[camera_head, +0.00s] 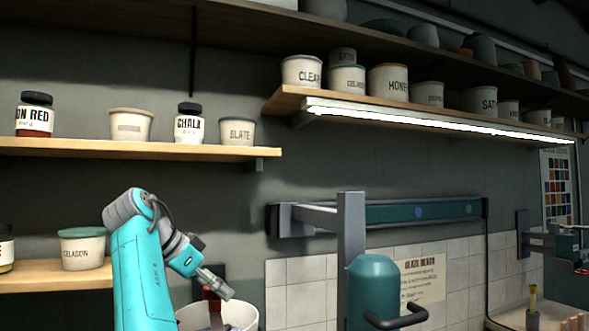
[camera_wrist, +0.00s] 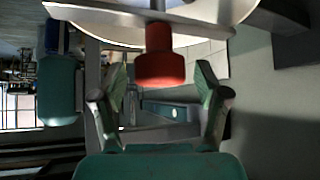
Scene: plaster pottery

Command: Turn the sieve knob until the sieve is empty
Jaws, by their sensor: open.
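The red knob (camera_wrist: 160,55) hangs at the top middle of the wrist view, under a pale round rim that looks like the sieve (camera_wrist: 100,25). My gripper (camera_wrist: 160,80) is open, with one finger on each side of the knob and visible gaps between. Whether the knob lies fully between the fingertips in depth, I cannot tell. In the head view, a pale round vessel (camera_head: 238,315) shows at the bottom edge beside my arm, with a small red part (camera_head: 209,291) at its rim. The inside of the sieve is hidden, so its contents do not show.
A wall shelf (camera_head: 130,148) with jars and tubs is at left, above a lower shelf (camera_head: 50,275) with a celadon tub (camera_head: 82,248). A lit shelf (camera_head: 430,112) of tubs runs along the right. A teal cylinder (camera_head: 375,295) with a dark handle stands right of my arm.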

